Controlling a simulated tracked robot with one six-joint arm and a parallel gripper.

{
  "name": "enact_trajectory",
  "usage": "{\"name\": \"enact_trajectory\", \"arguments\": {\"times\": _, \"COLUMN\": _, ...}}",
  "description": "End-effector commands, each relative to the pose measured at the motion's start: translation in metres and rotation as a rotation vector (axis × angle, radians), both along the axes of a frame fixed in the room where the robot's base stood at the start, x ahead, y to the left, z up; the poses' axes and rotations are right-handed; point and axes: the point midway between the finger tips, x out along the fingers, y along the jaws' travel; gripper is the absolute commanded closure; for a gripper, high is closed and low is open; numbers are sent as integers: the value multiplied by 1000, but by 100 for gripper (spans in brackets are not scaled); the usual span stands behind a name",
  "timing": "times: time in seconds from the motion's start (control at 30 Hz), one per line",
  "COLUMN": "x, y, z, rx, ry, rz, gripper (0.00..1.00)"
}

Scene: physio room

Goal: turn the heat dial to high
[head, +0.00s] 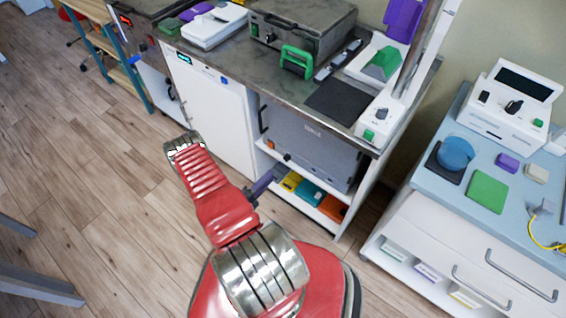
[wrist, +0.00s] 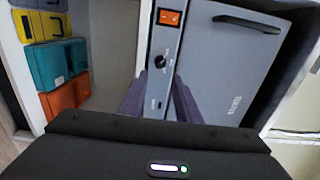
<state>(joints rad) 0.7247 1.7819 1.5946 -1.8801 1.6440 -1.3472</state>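A grey metal unit (head: 312,145) with a door and handle sits on the shelf under the counter; it also shows in the wrist view (wrist: 225,75). Its narrow control panel carries a black round dial (wrist: 160,62), below a lit orange-red switch (wrist: 169,17) and above a small dark slot. The dial's setting is too small to read, and I see no legible "high" mark. My gripper (wrist: 158,100) has two purple fingers, apart with an empty gap in line with the panel. The dial shows beyond the fingertips, not between them. In the head view my gripper (head: 262,184) is in front of the unit's left side.
A white cabinet (head: 215,110) is to the left. Other knobs show on a small white box (head: 380,118) and a white device (head: 511,105) on the blue-topped cart.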

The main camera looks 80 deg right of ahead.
Motion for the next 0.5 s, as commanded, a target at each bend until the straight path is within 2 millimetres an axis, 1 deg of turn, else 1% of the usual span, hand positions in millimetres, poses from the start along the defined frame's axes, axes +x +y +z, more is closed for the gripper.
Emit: {"name": "enact_trajectory", "arguments": {"times": 0.5, "x": -24, "y": -54, "z": 0, "rx": -1, "ry": -2, "rz": -3, "gripper": 70}}
